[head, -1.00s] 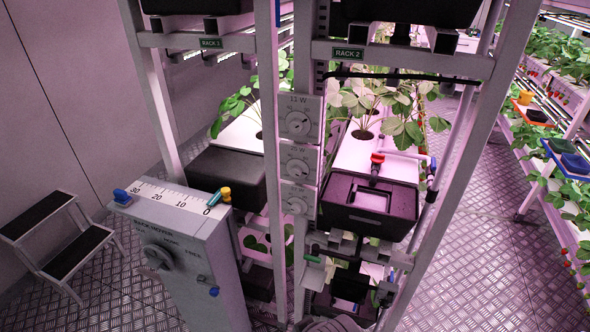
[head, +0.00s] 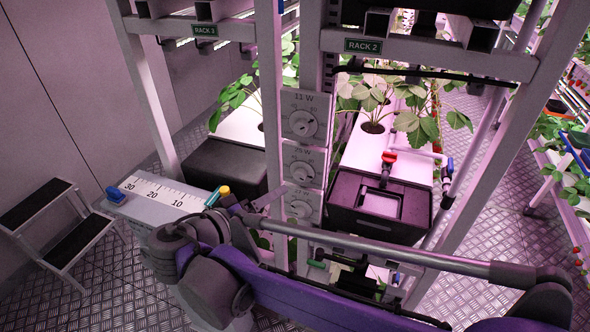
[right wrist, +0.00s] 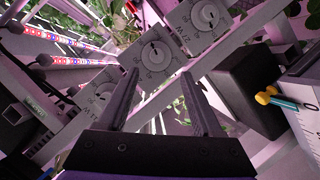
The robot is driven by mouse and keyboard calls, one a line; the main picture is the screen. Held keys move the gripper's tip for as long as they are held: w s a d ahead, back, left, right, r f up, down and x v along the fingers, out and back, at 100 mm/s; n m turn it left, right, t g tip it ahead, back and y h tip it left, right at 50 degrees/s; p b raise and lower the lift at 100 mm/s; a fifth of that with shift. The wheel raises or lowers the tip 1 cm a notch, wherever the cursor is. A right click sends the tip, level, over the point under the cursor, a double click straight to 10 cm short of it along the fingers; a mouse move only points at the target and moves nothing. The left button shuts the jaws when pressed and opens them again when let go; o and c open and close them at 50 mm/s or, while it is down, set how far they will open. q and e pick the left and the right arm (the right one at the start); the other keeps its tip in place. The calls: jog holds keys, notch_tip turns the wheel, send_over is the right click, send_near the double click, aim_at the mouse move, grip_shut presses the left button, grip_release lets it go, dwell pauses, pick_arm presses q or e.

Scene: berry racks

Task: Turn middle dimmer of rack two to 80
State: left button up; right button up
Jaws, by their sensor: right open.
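The middle dimmer (head: 302,172) is a light square plate with a round white knob. It sits between an upper dimmer (head: 303,123) and a lower dimmer (head: 299,207) on the post left of the RACK 2 label (head: 363,46). My right gripper (head: 272,197) is beside the lower dimmers, partly hidden by its own arm. In the right wrist view my right gripper (right wrist: 160,74) is open and empty, and the middle dimmer (right wrist: 156,56) shows just beyond and between its fingertips. I cannot tell whether they touch it. My left gripper is out of view.
A grey box with a scale (head: 165,193) stands left of the post, with a yellow-and-teal peg (head: 218,196) at its end. A black tank (head: 378,205) sits right of the post. A step stool (head: 55,230) stands at far left.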

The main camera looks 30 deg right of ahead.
aim_at(298, 177)
jog(key=x, duration=1)
jog(key=shift+w+d+r, duration=0.2)
jog(key=shift+d+r, duration=0.05)
jog(key=shift+r, duration=0.05)
grip_shut()
